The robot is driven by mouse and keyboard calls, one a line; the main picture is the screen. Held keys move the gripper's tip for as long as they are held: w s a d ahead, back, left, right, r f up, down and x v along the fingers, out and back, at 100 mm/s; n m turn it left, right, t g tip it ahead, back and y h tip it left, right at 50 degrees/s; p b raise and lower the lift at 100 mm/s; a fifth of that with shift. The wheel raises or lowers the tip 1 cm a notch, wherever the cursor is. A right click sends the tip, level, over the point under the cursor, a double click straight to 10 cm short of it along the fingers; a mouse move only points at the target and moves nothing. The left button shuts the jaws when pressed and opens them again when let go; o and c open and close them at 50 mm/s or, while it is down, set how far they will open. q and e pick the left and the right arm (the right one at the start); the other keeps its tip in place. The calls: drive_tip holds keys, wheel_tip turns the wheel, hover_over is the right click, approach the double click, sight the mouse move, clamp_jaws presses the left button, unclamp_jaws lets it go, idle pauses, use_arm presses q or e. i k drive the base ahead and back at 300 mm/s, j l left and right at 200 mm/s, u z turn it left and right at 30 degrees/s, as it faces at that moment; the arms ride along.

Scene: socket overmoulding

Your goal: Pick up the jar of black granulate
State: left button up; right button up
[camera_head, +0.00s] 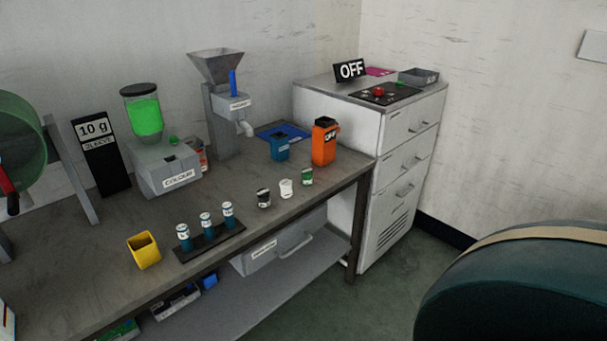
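A small jar with black contents and a pale label (264,198) stands upright on the grey workbench (325,190), near its front edge. It is the leftmost of three small jars in a slanting row. A white jar (286,188) and a green jar (307,177) stand to its right, with small gaps between them. Nothing is touching the black jar. Neither of my grippers shows in the head view.
Left of the jars are a black rack (210,243) with three blue labelled vials and a yellow cup (144,250). Behind stand a blue container (280,148), an orange container (324,142) and a hopper machine (222,105). A large dark teal rounded object (520,290) fills the lower right.

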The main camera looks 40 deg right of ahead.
sight(264, 199)
drive_tip(key=i+l+z, duration=0.4)
drive_tip(key=l, duration=0.2)
drive_tip(key=i+l+z, duration=0.45)
drive_tip(key=i, duration=0.1)
